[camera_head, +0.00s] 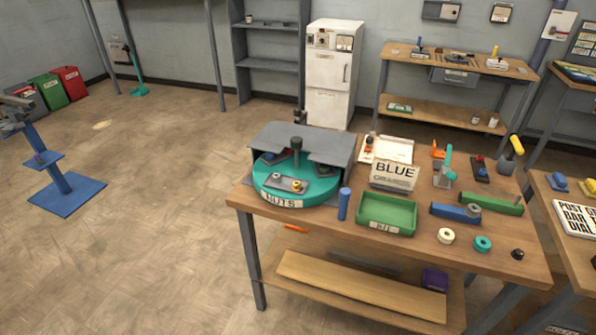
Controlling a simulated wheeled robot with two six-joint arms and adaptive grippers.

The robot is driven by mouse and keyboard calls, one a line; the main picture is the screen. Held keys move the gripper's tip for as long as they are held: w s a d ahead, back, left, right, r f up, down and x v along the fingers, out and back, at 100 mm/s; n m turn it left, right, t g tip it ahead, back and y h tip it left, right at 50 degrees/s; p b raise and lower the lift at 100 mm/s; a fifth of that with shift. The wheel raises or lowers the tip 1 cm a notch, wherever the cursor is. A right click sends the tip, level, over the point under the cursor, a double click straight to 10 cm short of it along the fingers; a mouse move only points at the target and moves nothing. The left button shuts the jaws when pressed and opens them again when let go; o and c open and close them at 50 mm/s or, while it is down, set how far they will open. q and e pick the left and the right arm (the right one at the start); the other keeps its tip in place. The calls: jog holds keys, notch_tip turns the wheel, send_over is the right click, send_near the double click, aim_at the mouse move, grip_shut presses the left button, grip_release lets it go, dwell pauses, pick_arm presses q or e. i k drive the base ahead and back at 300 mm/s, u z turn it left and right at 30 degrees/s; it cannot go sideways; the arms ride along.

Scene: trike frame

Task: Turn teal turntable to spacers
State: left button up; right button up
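The teal turntable (262,193) sits at the left end of the wooden workbench (330,225). A white label reading "NUTS" (281,201) faces the front of the bench. A grey hood (278,134) covers the back part of the turntable, and a dark post (296,146) rises near its middle. In the front opening, a small grey plate (276,182) carries small parts, one of them yellow (297,186). The compartments under the hood are mostly hidden, and no spacers label is visible. Neither of my grippers is in view.
A blue cylinder (344,204) stands just right of the turntable, beside a green bin (386,212). A sign reading "BLUE" (394,174) stands behind the bin. Tools and rings crowd the bench's right side. Open floor (150,250) lies to the left.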

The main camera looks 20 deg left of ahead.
aim_at(318, 187)
jog(key=z, duration=0.5)
jog(key=k, duration=1)
jog(key=u, duration=0.5)
jog(key=i, duration=1.5)
jog(key=z, duration=0.65)
